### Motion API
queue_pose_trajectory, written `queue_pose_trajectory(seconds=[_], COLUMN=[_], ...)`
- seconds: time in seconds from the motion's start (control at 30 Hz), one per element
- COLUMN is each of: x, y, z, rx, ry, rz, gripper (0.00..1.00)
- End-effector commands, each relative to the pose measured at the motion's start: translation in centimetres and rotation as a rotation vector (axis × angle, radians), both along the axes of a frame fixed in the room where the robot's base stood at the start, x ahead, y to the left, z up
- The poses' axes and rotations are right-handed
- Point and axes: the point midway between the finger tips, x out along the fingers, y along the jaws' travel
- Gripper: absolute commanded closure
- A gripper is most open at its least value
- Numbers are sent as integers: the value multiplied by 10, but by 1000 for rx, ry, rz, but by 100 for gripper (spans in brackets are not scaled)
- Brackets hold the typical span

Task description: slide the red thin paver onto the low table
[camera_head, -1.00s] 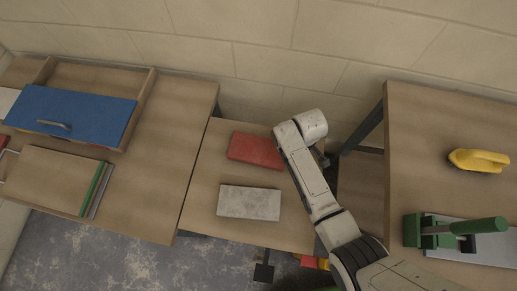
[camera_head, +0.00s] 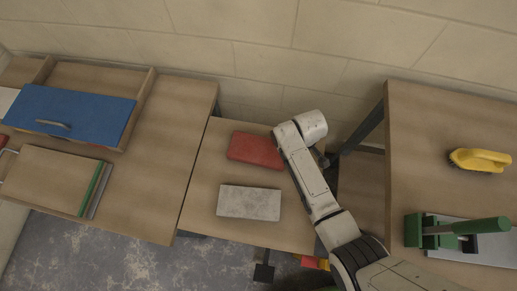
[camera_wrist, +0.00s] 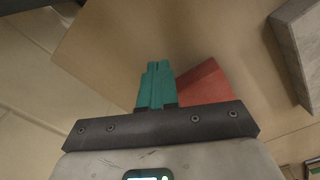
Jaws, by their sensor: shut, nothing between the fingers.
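The red thin paver (camera_head: 257,150) lies flat on the middle table (camera_head: 200,187), towards its back edge; I take this table to be the low table. In the wrist view the paver (camera_wrist: 204,84) is partly hidden behind my gripper's mount. My gripper (camera_wrist: 157,68) shows there with its teal fingers shut together and empty. The fingers are just left of the paver in that picture; I cannot tell if they touch it. In the head view my gripper is mostly hidden by my arm, right of the paver.
A grey paver (camera_head: 249,203) lies in front of the red one. A left table (camera_head: 160,165) carries a blue-fronted drawer (camera_head: 70,112). A right table (camera_head: 420,150) holds a yellow brush (camera_head: 479,160) and a green-handled tool (camera_head: 465,228). A block wall stands behind.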

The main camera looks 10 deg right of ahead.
Motion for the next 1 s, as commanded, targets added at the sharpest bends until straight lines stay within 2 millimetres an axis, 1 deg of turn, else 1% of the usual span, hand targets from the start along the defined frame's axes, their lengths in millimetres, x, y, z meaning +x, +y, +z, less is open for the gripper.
queue_pose_trajectory(seconds=[1.0], x=[0], y=[0], z=[-19], rx=[0], ry=[0], rz=[0], gripper=[100])
